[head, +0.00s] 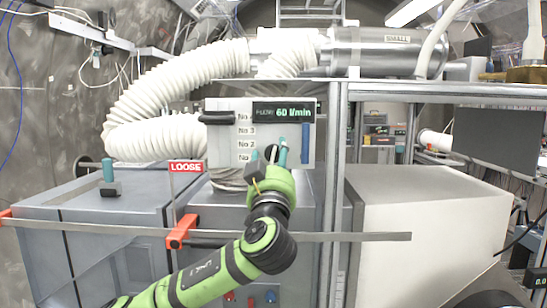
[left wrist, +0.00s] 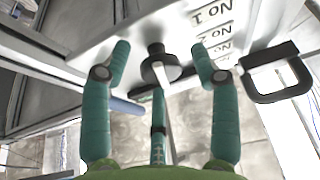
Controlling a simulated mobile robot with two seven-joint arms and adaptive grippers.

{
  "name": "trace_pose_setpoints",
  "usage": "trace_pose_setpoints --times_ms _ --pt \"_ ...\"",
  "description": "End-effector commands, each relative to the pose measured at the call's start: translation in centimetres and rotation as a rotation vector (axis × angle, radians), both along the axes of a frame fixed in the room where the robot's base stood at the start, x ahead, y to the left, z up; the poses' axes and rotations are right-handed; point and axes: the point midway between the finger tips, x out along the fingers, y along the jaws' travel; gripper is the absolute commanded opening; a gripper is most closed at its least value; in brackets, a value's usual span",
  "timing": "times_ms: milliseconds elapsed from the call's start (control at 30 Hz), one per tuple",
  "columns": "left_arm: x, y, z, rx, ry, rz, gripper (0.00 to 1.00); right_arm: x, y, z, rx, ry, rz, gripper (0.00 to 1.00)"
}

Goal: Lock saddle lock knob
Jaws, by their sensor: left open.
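A round black knob (left wrist: 160,68) sits on the face of a pale panel (head: 228,148), with a thin light bar running from it in the left wrist view. I take it as the lock knob; no label confirms this. My left gripper (head: 268,154) is in front of the panel's lower part. In the left wrist view its teal fingers (left wrist: 162,54) are open, one on each side of the knob, with visible gaps. In the head view the gripper largely hides the knob. A red sign (head: 186,167) reads "LOOSE". My right gripper is not in view.
The panel has a black handle (head: 216,117), a blue bar (head: 305,143) and a display (head: 283,112) reading 60 l/min. A steel rail (head: 350,237) with an orange clamp (head: 181,232) crosses in front of grey cabinets (head: 110,225). A metal post (head: 334,180) stands close right.

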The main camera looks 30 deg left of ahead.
Motion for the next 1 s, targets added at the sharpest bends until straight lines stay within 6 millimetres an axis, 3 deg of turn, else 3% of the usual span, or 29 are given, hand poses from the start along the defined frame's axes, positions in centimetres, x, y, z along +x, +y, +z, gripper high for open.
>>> trace_pose_setpoints --times_ms 33,133,167,633,1000 --pt "0.0 0.0 0.0 0.0 0.0 0.0 0.53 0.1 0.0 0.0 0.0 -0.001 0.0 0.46" --pt "0.0 0.0 0.0 0.0 0.0 0.0 0.13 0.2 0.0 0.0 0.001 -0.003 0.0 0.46" --pt "0.0 0.0 0.0 -0.001 0.001 0.0 0.06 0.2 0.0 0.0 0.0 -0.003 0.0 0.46" --pt "0.0 0.1 -0.5 0.05 0.037 0.0 0.06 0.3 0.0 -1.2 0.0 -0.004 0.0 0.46" --pt "-0.1 0.3 -0.4 0.289 0.188 -0.003 0.06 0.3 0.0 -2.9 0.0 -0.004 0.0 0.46"
